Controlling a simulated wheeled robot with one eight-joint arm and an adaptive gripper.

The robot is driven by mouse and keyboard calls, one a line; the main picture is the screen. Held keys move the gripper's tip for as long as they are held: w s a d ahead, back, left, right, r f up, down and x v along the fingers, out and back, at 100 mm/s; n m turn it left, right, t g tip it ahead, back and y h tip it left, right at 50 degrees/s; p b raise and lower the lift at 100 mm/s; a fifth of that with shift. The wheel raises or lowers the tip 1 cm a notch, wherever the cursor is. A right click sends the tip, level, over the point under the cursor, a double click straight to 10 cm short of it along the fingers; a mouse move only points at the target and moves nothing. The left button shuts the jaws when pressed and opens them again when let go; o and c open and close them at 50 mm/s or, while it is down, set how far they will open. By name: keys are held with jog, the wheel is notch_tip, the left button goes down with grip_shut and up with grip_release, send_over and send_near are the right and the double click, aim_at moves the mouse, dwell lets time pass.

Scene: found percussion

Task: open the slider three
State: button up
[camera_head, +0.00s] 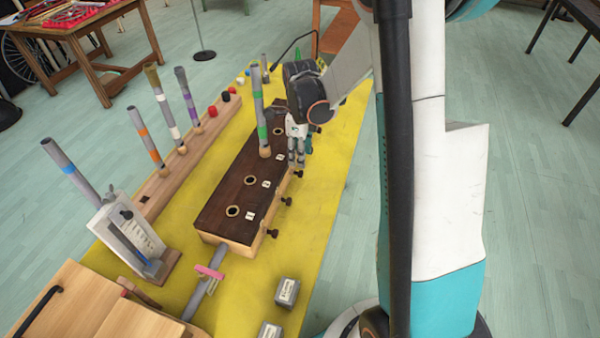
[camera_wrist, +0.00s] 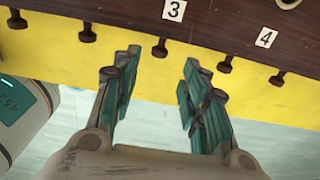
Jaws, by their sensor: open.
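A long box with a dark wooden top (camera_head: 225,205) lies on a yellow cloth, with round holes, number labels and small dark knobs along its right side. In the wrist view the label 3 (camera_wrist: 174,10) is on the box's top (camera_wrist: 120,8), and a dark knob (camera_wrist: 160,47) sticks out below it, which looks like slider three's. My gripper (camera_wrist: 162,57) is open, its two fingertips on either side of that knob with gaps showing. In the head view my gripper (camera_head: 297,155) is at the box's right side, partly hiding the edge there.
Neighbouring knobs (camera_wrist: 87,33) and (camera_wrist: 225,64) sit close outside the fingers. A grey tube with green bands (camera_head: 259,118) stands in the box near my gripper. Two small grey blocks, one here (camera_head: 287,291), lie in front. The yellow cloth (camera_head: 335,150) is bare to the right.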

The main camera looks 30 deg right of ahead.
aim_at(300, 171)
notch_tip(300, 171, down, 8)
jog(key=shift+r+b, duration=0.1)
jog(key=shift+b, duration=1.1)
